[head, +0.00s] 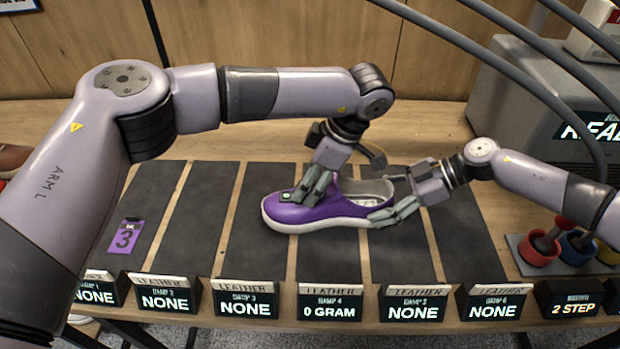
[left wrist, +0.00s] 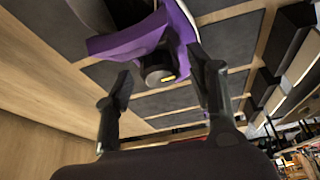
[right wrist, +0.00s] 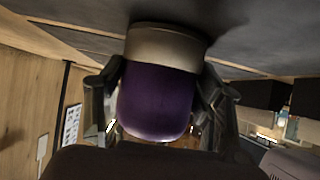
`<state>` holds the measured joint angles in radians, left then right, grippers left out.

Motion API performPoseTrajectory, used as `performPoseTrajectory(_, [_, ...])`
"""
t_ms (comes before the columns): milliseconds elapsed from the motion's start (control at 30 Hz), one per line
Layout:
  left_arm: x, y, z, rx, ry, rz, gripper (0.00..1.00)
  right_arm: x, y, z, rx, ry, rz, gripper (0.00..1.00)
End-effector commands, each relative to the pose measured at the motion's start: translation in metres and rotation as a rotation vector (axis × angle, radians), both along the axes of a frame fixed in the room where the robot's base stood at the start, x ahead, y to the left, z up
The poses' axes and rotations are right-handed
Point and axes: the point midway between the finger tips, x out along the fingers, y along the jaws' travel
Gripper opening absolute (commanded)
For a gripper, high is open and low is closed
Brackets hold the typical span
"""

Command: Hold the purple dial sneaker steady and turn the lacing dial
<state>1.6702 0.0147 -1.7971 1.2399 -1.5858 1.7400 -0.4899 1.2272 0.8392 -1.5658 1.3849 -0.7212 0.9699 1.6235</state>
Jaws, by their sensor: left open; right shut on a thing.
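The purple sneaker (head: 325,209) with a white sole sits on the dark mats in the middle of the table, toe to the left. My right gripper (head: 388,196) is shut on its heel, and the purple heel (right wrist: 157,100) shows between the fingers in the right wrist view. My left gripper (head: 303,191) is open above the front of the shoe. In the left wrist view a dark round dial (left wrist: 158,70) with a small yellow mark stands between and beyond the open fingers (left wrist: 163,85). In the head view the left fingers partly hide the dial.
A purple card marked 3 (head: 125,236) lies on a mat at the left. A row of label displays (head: 331,306) lines the front edge. Red and blue cups (head: 538,250) stand at the right. A grey box (head: 520,110) stands behind. The mats left of the shoe are mostly clear.

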Motion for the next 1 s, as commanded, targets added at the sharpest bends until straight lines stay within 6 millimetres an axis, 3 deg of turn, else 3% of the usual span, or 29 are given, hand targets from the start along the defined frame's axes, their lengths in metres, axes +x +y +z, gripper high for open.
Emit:
performPoseTrajectory(133, [0.0, 0.0, -0.0001, 0.0, 0.0, 0.0, 0.5, -0.0004, 0.0006, -0.0005, 0.0, 0.0, 0.001, 0.24])
performPoseTrajectory(833, [0.0001, -0.0001, 0.0003, 0.0, 0.0, 0.0, 0.03, -0.0005, 0.0006, -0.0005, 0.0, 0.0, 0.002, 0.24])
performPoseTrajectory(1000, [0.0, -0.0002, 0.0004, 0.0, 0.0, -0.008, 0.03, -0.0005, 0.0007, -0.0004, 0.0, 0.0, 0.002, 0.24])
